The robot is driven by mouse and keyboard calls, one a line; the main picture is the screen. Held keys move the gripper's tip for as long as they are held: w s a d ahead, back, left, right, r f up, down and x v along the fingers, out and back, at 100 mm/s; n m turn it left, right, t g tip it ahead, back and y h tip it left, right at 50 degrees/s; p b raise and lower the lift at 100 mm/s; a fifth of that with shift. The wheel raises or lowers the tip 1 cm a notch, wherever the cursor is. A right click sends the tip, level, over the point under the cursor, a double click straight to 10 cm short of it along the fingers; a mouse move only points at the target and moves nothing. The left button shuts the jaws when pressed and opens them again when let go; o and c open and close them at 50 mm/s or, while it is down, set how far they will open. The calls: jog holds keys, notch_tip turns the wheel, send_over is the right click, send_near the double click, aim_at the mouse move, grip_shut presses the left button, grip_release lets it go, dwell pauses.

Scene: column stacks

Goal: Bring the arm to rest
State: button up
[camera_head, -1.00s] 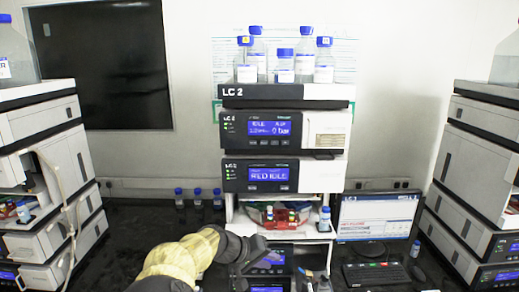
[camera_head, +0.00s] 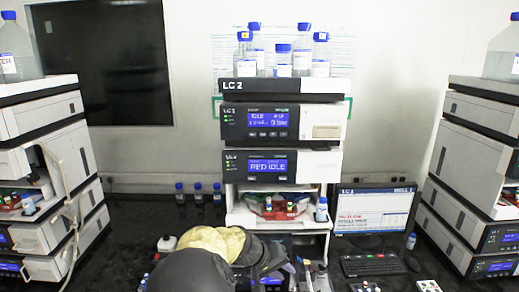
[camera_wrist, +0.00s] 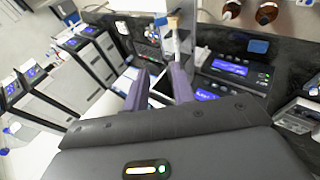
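My arm (camera_head: 212,242) reaches up from the bottom middle of the head view, its dark rounded link nearest the camera. My gripper (camera_head: 288,268) is in front of the lower part of the middle stack and partly hidden by the arm. In the wrist view my gripper (camera_wrist: 160,88) has its two fingers apart, with no object seen held between them. The middle stack (camera_head: 281,122) of instrument modules stands upright behind the arm, with several blue-capped bottles (camera_head: 283,55) on top.
Other stacks stand at the left (camera_head: 45,140) and right (camera_head: 478,140). A monitor (camera_head: 374,214) and keyboard (camera_head: 372,265) are right of the middle stack. Several small blue-capped bottles (camera_head: 198,193) stand at the back left. Small items lie along the bench front. The dark bench (camera_head: 120,225) is mostly clear at left.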

jog(key=s+d+f+g+y+b, duration=0.2)
jog(key=s+d+f+y+b, duration=0.1)
jog(key=s+d+f, duration=0.3)
jog(key=s+d+f+y+b, duration=0.1)
jog(key=s+y+b, duration=0.1)
jog(key=s, duration=0.5)
jog(key=s+d+f+m+t+y+b, duration=0.1)
jog(key=s+f+y+b, duration=0.1)
jog(key=s, duration=0.6)
jog(key=shift+s+d+b, duration=0.25)
jog(key=shift+d+b, duration=0.1)
jog(key=shift+b, duration=0.45)
jog(key=shift+d, duration=0.1)
